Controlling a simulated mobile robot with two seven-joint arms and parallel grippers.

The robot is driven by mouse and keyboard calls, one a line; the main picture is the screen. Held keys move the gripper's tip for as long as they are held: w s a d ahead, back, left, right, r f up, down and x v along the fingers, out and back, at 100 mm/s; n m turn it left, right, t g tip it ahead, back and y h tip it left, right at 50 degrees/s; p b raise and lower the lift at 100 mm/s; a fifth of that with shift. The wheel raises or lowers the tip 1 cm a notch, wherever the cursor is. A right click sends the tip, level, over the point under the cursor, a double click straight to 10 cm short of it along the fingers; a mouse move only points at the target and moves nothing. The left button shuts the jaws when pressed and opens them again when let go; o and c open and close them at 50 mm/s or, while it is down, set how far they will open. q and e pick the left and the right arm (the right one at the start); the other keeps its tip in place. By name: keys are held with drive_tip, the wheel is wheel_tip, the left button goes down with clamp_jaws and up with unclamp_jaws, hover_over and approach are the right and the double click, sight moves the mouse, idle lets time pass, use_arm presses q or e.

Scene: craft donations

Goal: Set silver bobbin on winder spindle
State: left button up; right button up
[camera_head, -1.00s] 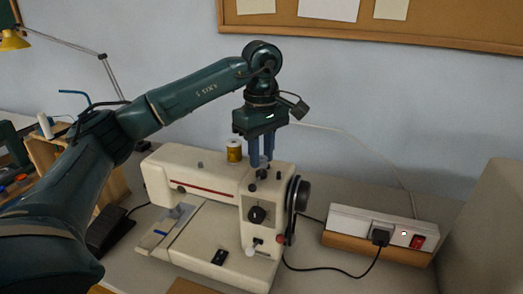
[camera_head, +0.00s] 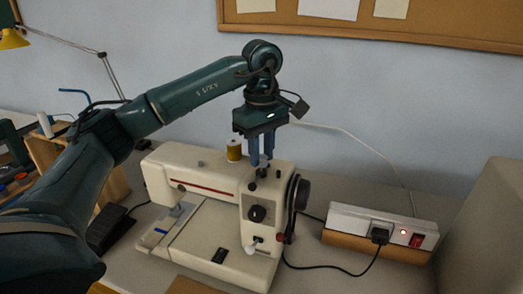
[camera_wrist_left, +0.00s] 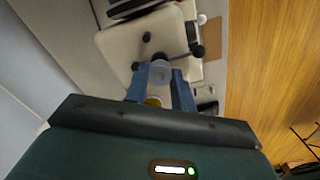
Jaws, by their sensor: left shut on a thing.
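My left gripper (camera_head: 261,162) points down over the right end of the top of the cream sewing machine (camera_head: 215,176). In the left wrist view its blue fingers (camera_wrist_left: 160,80) are shut on the silver bobbin (camera_wrist_left: 161,70), a pale round disc with a centre hole. In the head view the fingers mostly hide the bobbin. Small dark posts stand on the machine top under and beside the fingertips; I cannot tell which is the winder spindle, or whether the bobbin touches it. My right gripper is not in view.
The black handwheel (camera_head: 299,193) is on the machine's right end. A power strip (camera_head: 375,228) with a plugged cable lies to the right. A wooden rack (camera_head: 50,155) stands at the left.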

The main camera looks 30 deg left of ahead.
use_arm(q)
drive_tip(key=shift+f, duration=0.1)
idle(0.6)
drive_tip(key=shift+f+b, duration=0.35)
drive_tip(key=shift+f, duration=0.35)
drive_tip(key=o, duration=1)
